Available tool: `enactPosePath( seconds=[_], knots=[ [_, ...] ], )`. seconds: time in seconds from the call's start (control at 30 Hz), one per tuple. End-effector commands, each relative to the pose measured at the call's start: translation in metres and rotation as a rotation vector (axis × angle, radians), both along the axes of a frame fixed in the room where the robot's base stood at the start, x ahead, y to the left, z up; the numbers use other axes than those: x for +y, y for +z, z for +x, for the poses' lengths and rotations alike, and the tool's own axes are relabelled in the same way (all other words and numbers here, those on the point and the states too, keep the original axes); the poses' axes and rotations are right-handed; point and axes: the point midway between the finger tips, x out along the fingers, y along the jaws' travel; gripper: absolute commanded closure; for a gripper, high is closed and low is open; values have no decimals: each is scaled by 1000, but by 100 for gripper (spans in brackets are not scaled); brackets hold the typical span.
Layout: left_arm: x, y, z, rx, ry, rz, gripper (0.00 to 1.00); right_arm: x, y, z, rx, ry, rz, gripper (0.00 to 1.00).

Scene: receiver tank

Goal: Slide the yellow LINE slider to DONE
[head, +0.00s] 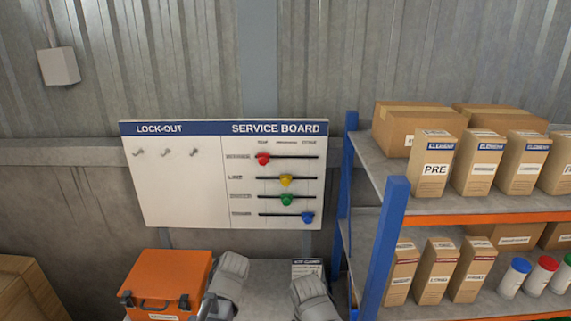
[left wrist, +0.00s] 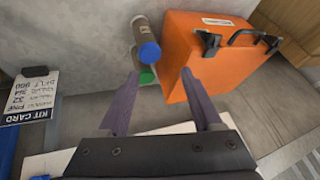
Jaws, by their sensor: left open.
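The service board (head: 180,200) hangs on the wall in the head view, with four horizontal slider tracks on its right half. The yellow slider knob (head: 285,180) sits on the second track from the top, near the track's middle, under the middle heading. The track's label and the headings are too small to read surely. My left gripper (left wrist: 158,72) is open in the left wrist view, with nothing between its fingers. It points down towards the bench area, away from the board. In the head view only grey parts of my arms show at the bottom. My right gripper is not visible.
Red (head: 263,159), green (head: 287,199) and blue (head: 307,217) knobs sit on neighbouring tracks. Empty hooks (head: 165,152) are at the board's left. An orange case (head: 170,275) stands below. A blue-post shelf (head: 390,230) with boxes stands right. Capped cylinders (left wrist: 148,50) lie near the case.

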Motion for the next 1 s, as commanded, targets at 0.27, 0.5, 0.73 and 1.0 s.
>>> enactPosePath(
  seconds=[0.27,0.5,0.73,1.0],
  knots=[
    [-21,104,117,-590,25,139,34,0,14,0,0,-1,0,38],
    [-120,180,176,-993,-206,49,34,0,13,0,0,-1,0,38],
    [-180,201,186,-1099,-362,-44,34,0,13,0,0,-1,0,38],
    [-187,203,188,-1107,-380,-56,34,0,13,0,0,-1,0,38]
  ],
)
